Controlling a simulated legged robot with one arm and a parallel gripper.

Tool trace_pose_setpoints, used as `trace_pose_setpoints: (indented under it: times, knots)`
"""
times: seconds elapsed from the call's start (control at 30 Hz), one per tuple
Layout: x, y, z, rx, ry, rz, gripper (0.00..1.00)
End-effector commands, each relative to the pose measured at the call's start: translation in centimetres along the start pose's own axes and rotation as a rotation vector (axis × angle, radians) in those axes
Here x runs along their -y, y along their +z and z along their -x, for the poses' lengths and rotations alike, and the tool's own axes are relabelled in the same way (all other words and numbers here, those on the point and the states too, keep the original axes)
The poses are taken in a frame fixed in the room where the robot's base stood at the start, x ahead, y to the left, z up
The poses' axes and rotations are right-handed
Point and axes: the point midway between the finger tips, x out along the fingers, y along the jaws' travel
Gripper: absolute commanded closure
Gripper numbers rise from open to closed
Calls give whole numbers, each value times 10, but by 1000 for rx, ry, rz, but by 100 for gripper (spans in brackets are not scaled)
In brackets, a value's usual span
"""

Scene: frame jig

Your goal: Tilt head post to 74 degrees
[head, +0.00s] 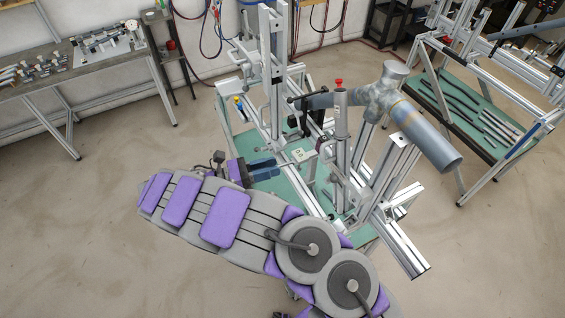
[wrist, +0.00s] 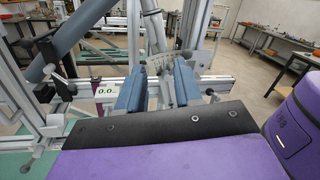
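The frame jig has a tall silver post (head: 272,80) standing upright at its back. A shorter grey post (head: 341,135) with a red knob on top stands nearer the middle. I cannot tell for sure which is the head post. My gripper (head: 275,164) reaches over the jig's left side in the head view. Its two blue fingers (wrist: 159,88) are apart in the wrist view. Grey metal parts (wrist: 164,66) show beyond and between them; contact cannot be told.
A thick blue-grey tube (head: 428,135) with a joint sits at the jig's right, above silver rails (head: 402,240). A workbench (head: 60,75) with small parts stands at left. A green-shelved rack (head: 470,115) stands at right. Open floor lies at the lower left.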

Motion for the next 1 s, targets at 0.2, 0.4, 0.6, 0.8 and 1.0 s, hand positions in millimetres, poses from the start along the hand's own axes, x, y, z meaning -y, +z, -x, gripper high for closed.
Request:
trace_pose_setpoints:
  times: [0.2, 0.4, 0.6, 0.8, 1.0]
  knots:
    - [-1, -1, 11, -1, -1, 2, 65]
    - [0, -1, 10, 0, -2, 2, 65]
    - [-1, 4, -1, -38, -31, -77, 83]
    - [-10, 20, -37, -200, -200, -495, 100]
    - [-31, 43, -50, -304, -465, -1032, 100]
